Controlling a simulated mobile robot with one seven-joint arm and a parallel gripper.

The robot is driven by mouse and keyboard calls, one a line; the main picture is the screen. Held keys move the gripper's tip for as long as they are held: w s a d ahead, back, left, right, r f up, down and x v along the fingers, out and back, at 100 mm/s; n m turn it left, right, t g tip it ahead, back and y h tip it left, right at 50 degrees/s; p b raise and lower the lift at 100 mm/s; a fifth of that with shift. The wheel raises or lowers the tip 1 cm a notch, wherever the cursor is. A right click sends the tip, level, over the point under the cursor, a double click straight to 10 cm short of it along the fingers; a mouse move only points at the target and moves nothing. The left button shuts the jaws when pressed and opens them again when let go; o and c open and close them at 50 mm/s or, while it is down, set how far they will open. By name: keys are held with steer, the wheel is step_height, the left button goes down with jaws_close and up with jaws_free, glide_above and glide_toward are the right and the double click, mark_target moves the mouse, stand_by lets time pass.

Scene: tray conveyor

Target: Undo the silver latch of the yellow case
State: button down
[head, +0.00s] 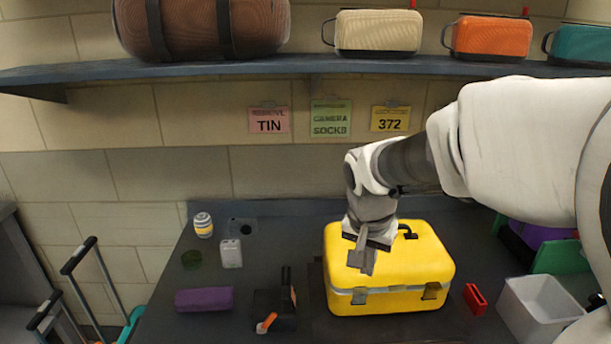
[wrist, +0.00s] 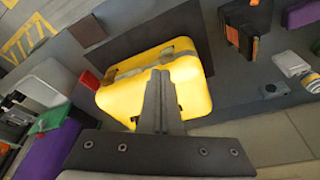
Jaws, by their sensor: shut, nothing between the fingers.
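The yellow case (head: 400,272) stands on the dark table with its lid down. Its front has two silver latches, a left one (head: 359,296) and a right one (head: 431,291). A black handle (head: 408,232) is on top. My gripper (head: 361,262) is shut and empty, pointing down in front of the case's upper left part, above the left latch. I cannot tell whether it touches the case. In the wrist view my shut fingers (wrist: 160,80) cover the middle of the yellow case (wrist: 195,88), and a silver strip and latch (wrist: 167,56) show beyond their tips.
A red object (head: 475,299) and a white bin (head: 540,306) stand right of the case. Left are a black item with an orange tip (head: 268,322), a purple pouch (head: 204,299), a white box (head: 231,253) and a striped jar (head: 203,225). A shelf (head: 300,66) with bags hangs above.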

mark_target(361, 293)
steer(key=shift+m, duration=0.4)
steer(key=w+f, duration=0.2)
steer(key=f, duration=0.1)
steer(key=shift+w+a, duration=0.25)
steer(key=shift+w, duration=0.15)
steer(key=shift+f+b, duration=0.2)
steer(key=shift+b, duration=0.15)
steer(key=shift+b+x, duration=2.25)
steer(key=shift+x, duration=1.15)
steer(key=shift+d, duration=0.1)
steer(key=shift+s, duration=0.1)
